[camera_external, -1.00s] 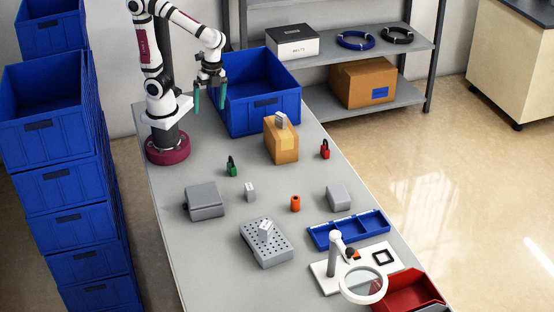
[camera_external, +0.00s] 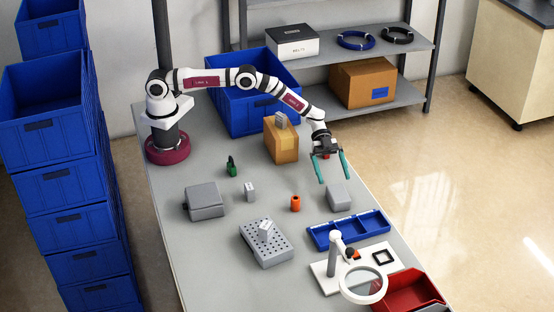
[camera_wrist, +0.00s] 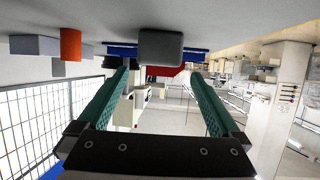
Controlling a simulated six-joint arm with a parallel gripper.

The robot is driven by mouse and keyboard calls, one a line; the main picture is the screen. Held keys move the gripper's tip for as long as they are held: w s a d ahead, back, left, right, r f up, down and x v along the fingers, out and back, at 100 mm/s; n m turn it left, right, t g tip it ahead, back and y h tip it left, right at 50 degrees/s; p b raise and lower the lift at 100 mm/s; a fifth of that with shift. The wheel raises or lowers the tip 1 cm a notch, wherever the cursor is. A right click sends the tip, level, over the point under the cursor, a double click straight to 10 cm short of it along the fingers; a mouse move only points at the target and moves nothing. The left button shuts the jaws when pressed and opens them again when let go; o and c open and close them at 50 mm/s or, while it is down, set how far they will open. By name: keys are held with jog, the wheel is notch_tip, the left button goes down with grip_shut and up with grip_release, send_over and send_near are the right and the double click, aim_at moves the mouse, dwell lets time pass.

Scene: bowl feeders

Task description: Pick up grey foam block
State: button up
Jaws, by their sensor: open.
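The grey foam block (camera_external: 338,196) lies on the table to the right of the orange cylinder. In the wrist view a grey block (camera_wrist: 160,47) shows centred, just beyond and between the fingertips. My gripper (camera_external: 334,181) is open and empty, with its two teal fingers spread and pointing down toward the block. It appears just above and behind the block in the external view; the exact gap cannot be told. In the wrist view my gripper (camera_wrist: 160,74) also shows nothing between its fingers.
An orange cylinder (camera_external: 295,204) stands left of the block. A blue divided tray (camera_external: 348,231) lies in front of it. A cardboard box (camera_external: 281,143) stands behind to the left. A red padlock (camera_external: 326,156) is partly hidden behind my gripper. A perforated grey block (camera_external: 266,249) is front left.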

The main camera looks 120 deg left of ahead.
aim_at(337, 188)
jog(key=x, duration=0.6)
jog(key=shift+w+d+f, duration=0.1)
jog(key=shift+d+f, duration=0.1)
jog(key=shift+d, duration=0.1)
jog(key=shift+c, duration=0.3)
jog(key=c, duration=1.2)
